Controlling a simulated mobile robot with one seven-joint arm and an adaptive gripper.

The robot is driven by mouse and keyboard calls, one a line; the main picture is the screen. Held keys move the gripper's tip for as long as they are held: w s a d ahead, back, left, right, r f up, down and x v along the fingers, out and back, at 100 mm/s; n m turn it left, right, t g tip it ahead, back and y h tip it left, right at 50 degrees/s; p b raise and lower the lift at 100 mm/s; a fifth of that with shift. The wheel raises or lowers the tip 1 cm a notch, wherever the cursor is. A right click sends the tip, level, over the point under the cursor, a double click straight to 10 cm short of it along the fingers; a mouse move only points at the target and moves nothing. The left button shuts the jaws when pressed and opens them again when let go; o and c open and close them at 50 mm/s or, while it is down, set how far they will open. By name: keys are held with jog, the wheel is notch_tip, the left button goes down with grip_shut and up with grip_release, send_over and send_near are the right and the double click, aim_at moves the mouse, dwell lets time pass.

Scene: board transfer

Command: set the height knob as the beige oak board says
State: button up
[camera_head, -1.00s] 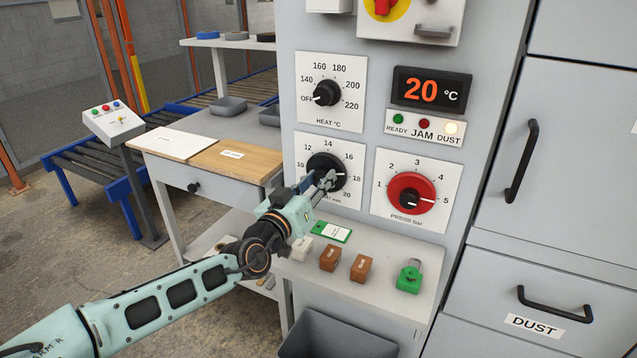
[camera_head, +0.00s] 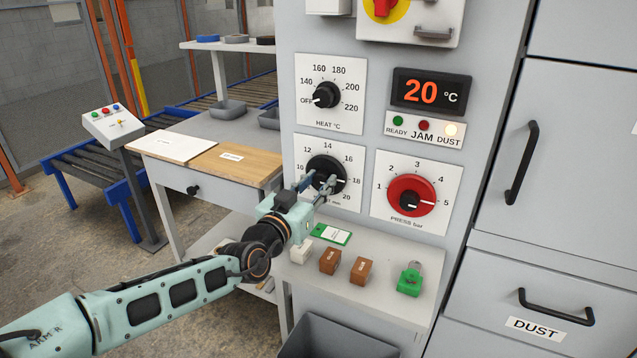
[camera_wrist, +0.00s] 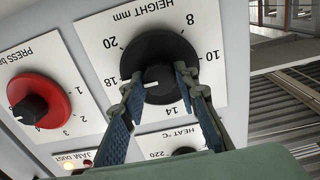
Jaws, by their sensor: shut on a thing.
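The height knob (camera_head: 326,168) is a black dial on a white plate, marked 8 to 20, on the grey machine front. My gripper (camera_head: 316,184) is at it; in the wrist view my gripper (camera_wrist: 160,78) has one finger on each side of the knob (camera_wrist: 158,52) and is shut on it. The white pointer line lies between the fingers and points near 18. The beige oak board (camera_head: 240,160) lies on the side table at left, with a white label too small to read. My fingers hide part of the height scale in the head view.
A white board (camera_head: 172,146) lies beside the oak board. The heat knob (camera_head: 326,95) is above and the red press knob (camera_head: 412,194) to the right. Below, a shelf holds brown blocks (camera_head: 330,261), a green tag (camera_head: 332,234) and a green padlock (camera_head: 410,280).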

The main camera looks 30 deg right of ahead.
jog(key=o, duration=1.1)
jog(key=shift+o, duration=0.2)
jog(key=shift+v, duration=5.95)
jog(key=shift+s, duration=0.1)
